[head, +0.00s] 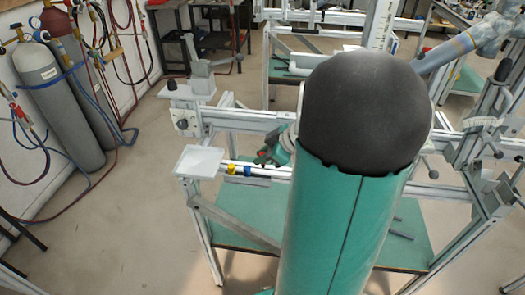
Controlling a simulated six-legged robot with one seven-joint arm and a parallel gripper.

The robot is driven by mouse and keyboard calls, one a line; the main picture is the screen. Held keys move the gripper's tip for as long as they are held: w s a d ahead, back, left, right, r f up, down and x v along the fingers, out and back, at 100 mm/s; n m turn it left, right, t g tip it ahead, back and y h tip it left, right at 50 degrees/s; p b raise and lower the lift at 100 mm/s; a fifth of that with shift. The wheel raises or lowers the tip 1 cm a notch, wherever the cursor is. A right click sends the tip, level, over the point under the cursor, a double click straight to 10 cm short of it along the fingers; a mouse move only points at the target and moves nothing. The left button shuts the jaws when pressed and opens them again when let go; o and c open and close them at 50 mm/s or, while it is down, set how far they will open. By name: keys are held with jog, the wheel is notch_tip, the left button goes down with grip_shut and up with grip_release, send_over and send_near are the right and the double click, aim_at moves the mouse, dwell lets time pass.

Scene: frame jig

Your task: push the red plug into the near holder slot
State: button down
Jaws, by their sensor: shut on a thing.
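My gripper (266,157) shows small and partly hidden behind my own large green and black arm link. It is at the holder rail (275,173), just right of the blue plug. It is shut on the red plug (264,151), of which only a speck of red shows. Whether the plug touches a slot cannot be told. A yellow plug (231,169) and a blue plug (247,170) sit side by side on the rail, left of my gripper. The slots themselves are too small or hidden to make out.
A white tray (200,161) is at the rail's left end. The aluminium frame (245,119) and a grey clamp (200,70) stand behind it. A green board (240,217) lies lower in the frame. Gas cylinders (62,100) stand at the left wall, with bare floor between.

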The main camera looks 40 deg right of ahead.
jog(key=shift+f, duration=0.25)
jog(key=shift+s+f, duration=0.1)
jog(key=shift+s, duration=0.15)
jog(key=shift+w+f, duration=0.25)
jog(key=shift+f, duration=0.25)
jog(key=shift+s+f, duration=0.15)
jog(key=shift+f, duration=0.85)
jog(key=shift+f, duration=1.15)
